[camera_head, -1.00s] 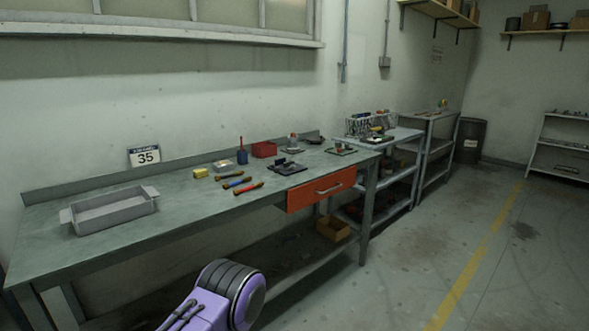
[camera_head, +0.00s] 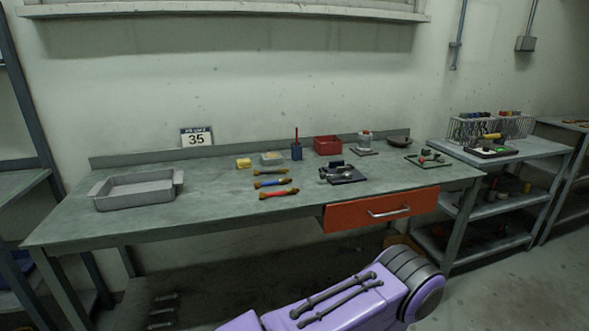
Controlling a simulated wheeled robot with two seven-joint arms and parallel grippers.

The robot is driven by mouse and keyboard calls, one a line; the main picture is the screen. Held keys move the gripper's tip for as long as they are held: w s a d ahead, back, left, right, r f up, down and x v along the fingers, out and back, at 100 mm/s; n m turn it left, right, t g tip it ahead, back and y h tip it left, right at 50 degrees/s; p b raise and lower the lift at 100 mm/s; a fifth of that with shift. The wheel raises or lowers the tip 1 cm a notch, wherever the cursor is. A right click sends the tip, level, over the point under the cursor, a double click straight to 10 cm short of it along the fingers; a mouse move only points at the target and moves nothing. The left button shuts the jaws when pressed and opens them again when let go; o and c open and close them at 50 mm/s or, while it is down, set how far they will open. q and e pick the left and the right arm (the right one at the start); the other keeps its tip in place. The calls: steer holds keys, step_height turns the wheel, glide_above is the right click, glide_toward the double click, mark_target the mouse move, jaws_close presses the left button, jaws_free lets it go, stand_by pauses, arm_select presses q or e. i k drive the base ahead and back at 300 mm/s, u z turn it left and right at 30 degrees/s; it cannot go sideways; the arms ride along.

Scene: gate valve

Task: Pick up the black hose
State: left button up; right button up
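Three short hose-like pieces lie side by side on the workbench (camera_head: 225,205), left of the orange drawer. The rear piece (camera_head: 270,172) looks dark with yellowish ends and appears to be the black hose, though it is small in view. In front of it lie a blue piece (camera_head: 272,183) and a red piece (camera_head: 279,194), both with yellowish ends. No gripper touches them. Neither of my grippers is in view; only a purple part of my own body shows at the bottom.
A grey tray (camera_head: 137,203) sits at the bench's left. Behind the hoses are a yellow block (camera_head: 243,163), a blue holder (camera_head: 296,153) and a red box (camera_head: 328,145). A dark device (camera_head: 342,173) is to the right. The bench in front of the hoses is clear.

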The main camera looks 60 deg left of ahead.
mark_target(256, 172)
steer(key=u, duration=0.3)
steer(key=i, duration=0.9)
steer(key=u, duration=1.3)
steer(key=i, duration=0.7)
steer(key=u, duration=0.65)
